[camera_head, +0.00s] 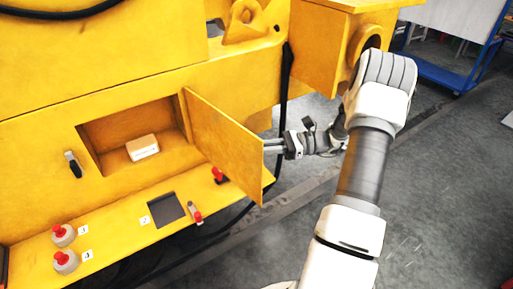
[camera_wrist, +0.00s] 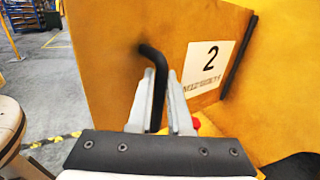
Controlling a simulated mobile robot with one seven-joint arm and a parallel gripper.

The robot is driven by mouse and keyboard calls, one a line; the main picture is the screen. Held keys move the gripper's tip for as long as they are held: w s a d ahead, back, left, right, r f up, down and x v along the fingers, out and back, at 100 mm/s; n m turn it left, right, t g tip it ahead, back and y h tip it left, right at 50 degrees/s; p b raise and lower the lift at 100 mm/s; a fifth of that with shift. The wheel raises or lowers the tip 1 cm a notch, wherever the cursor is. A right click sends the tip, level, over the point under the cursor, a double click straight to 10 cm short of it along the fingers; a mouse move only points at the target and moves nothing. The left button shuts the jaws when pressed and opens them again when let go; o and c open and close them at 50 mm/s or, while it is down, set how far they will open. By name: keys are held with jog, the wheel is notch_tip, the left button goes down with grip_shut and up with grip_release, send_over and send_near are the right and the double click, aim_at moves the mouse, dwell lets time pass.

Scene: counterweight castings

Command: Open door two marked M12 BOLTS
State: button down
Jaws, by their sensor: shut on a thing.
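Door two (camera_head: 222,145) is a yellow panel on the yellow machine, swung outward with its recess (camera_head: 108,128) open to view. In the wrist view the door's outer face (camera_wrist: 115,60) carries a white label (camera_wrist: 207,68) with a large 2 and small blurred lettering below. A black bent handle (camera_wrist: 149,52) stands out from that face. My gripper (camera_wrist: 160,105) is shut on the handle, with a finger on each side. In the head view my gripper (camera_head: 274,146) is at the door's outer side, and the handle is hidden there.
A pale box (camera_head: 142,147) sits inside the recess. Another black handle (camera_head: 73,165) is left of it. The ledge below has red knobs (camera_head: 62,234), a dark square opening (camera_head: 166,208) and a red-handled lever (camera_head: 195,212). A yellow block (camera_head: 325,45) stands close to my arm. Open floor lies right.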

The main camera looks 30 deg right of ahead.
jog(key=shift+w+r, duration=0.1)
jog(key=shift+w, duration=0.05)
jog(key=c, duration=0.8)
grip_release()
jog(key=shift+w, duration=0.1)
jog(key=shift+c, duration=0.2)
jog(key=b+v, duration=0.2)
jog(key=v, duration=1.5)
jog(key=shift+d+b, duration=0.2)
jog(key=shift+b, duration=0.15)
jog(key=shift+a, duration=0.1)
